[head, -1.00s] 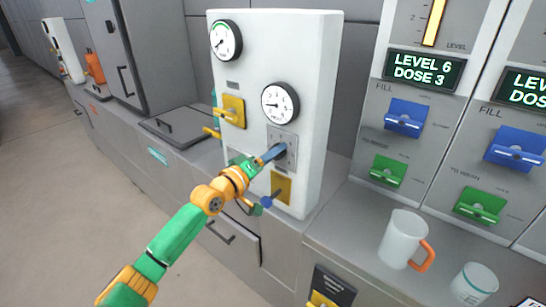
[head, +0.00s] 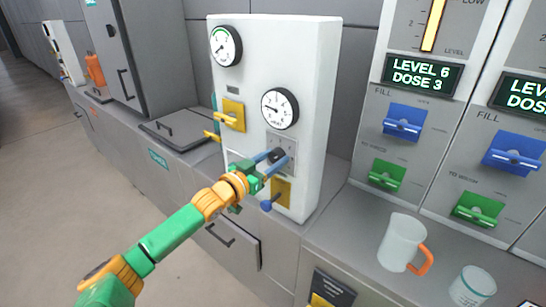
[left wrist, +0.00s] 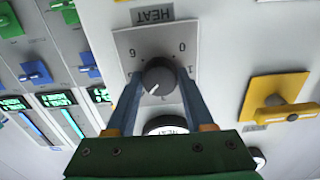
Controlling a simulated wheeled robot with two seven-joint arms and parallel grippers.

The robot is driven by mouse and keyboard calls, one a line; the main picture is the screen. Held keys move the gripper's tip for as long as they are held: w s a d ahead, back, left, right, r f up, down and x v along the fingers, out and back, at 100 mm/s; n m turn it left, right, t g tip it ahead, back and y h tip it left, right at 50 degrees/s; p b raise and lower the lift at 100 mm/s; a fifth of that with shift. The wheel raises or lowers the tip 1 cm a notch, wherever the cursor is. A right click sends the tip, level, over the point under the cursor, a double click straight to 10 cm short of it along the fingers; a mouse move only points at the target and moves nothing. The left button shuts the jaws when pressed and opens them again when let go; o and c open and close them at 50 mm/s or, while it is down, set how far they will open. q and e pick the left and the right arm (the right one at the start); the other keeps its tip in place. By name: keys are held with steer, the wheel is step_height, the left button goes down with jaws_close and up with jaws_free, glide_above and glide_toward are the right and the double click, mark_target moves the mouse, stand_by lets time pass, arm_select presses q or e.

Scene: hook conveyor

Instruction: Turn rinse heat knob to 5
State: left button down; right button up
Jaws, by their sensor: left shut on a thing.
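The heat knob (head: 275,155) is a dark round knob on a grey dial plate (head: 289,141), on the front of the white cabinet. In the left wrist view the knob (left wrist: 159,77) sits on its plate under a HEAT label (left wrist: 152,14), with the lettering inverted. Its pale mark points to the lower left of that picture; the number beside it is not clear. My left gripper (head: 277,158) is shut on the knob, one blue finger on each side. My right gripper is not in view.
A round gauge (head: 280,108) is above the knob. A yellow plate with a blue-ended lever (head: 268,204) is just below, close to my left gripper. Another yellow valve (head: 231,114) is at upper left. A mug (head: 402,243) stands on the right counter.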

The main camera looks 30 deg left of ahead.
arm_select(q)
steer(key=m, duration=0.3)
steer(key=m+p, duration=0.1)
steer(key=shift+f+m, duration=0.25)
steer(key=shift+m, duration=1.95)
steer(key=c, duration=0.5)
jaws_free()
steer(key=shift+c, duration=0.2)
steer(key=shift+o, duration=1.3)
steer(key=shift+r, duration=0.1)
steer(key=shift+s, duration=0.15)
